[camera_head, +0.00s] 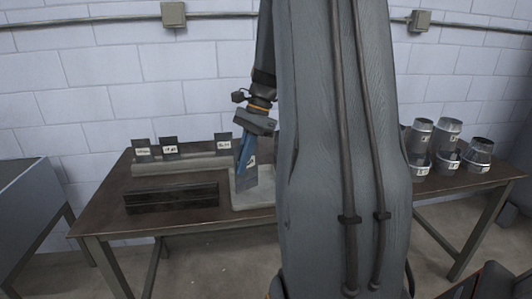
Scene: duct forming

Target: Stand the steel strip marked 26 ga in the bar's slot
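My gripper (243,168) has blue fingers and points down over a pale grey tray (265,201). A grey steel strip with a small white label (247,181) shows right at the fingers, above the tray. The label is too small to read, and I cannot tell whether the fingers are closed on the strip. A dark bar (171,198) lies on the table to the left of the gripper, with a lengthwise line along its top. No strip stands in the dark bar. My arm hides the tray's right side.
A long pale rack (180,164) behind the dark bar has labelled strips standing at it: two at left (143,147) (170,145) and one at right (222,141). Several shiny metal duct pieces (447,132) stand at the table's right. The brown table's (113,213) front left is clear.

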